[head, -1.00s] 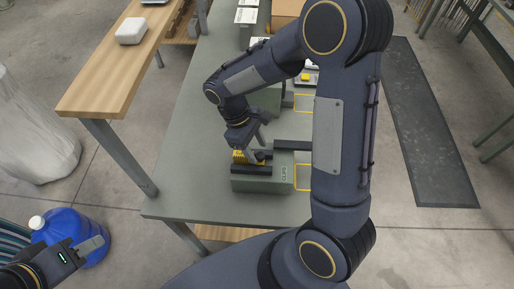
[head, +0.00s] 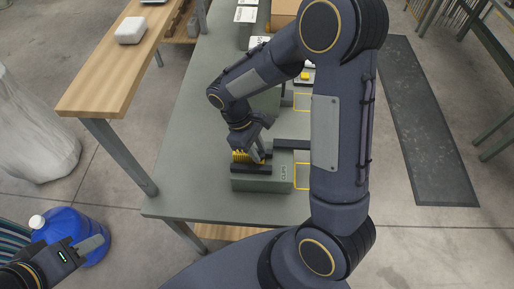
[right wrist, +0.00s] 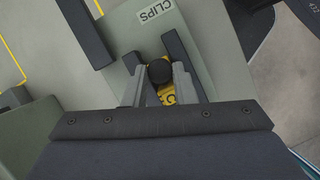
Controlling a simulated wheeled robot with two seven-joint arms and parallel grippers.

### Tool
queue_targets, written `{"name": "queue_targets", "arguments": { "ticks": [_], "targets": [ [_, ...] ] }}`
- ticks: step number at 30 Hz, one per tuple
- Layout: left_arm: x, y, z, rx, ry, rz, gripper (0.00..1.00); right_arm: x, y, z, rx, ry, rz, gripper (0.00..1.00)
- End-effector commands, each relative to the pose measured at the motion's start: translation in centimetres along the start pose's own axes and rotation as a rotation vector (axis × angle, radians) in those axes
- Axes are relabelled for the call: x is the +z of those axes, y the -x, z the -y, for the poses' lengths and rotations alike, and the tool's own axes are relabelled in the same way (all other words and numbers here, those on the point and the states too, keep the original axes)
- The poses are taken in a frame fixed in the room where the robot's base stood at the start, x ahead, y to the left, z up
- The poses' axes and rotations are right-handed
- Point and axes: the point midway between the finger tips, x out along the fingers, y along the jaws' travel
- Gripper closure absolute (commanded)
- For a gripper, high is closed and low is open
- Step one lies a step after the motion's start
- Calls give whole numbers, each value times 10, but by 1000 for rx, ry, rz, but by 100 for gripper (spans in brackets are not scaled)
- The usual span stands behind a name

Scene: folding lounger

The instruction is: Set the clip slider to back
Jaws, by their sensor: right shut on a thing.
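The green clip box (head: 265,184), labelled CLIPS, stands at the near end of the green table in the head view. It also shows in the right wrist view (right wrist: 209,42). Yellow ribbed material (head: 239,156) lies on its top, left of my right gripper (head: 262,157). In the right wrist view my right gripper (right wrist: 160,80) has its fingers on either side of a round black knob (right wrist: 160,72), shut on it. A yellow lettered part (right wrist: 168,95) shows behind the knob. My left gripper (head: 93,245) is far off at lower left; its finger gap is unclear.
Dark bars (right wrist: 85,30) lie beside the box. Yellow outlined squares (head: 303,176) mark the table to its right, partly hidden by my right arm. A blue jug (head: 68,228) stands on the floor by my left gripper. A wooden bench (head: 115,65) stands at left.

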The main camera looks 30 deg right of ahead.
Motion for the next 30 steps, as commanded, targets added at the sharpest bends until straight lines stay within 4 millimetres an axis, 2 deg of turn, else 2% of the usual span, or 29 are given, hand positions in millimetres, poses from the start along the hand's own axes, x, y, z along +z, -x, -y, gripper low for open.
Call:
{"name": "queue_targets", "arguments": {
  "ticks": [9, 20, 21, 25, 30],
  "targets": [
    [3, -5, 2, 0, 0, 0, 64, 44, -18, -20, 0, -4, -1, 100],
    [2, -5, 2, 0, 0, 0, 64, 51, -20, -23, 2, -1, 5, 100],
    [2, -5, 2, 0, 0, 0, 64, 51, -20, -23, 2, -1, 5, 72],
    [2, -5, 2, 0, 0, 0, 64, 50, -20, -23, 1, -1, 4, 55],
    [2, -5, 2, 0, 0, 0, 64, 50, -20, -22, 1, 0, 2, 53]
  ]
}}
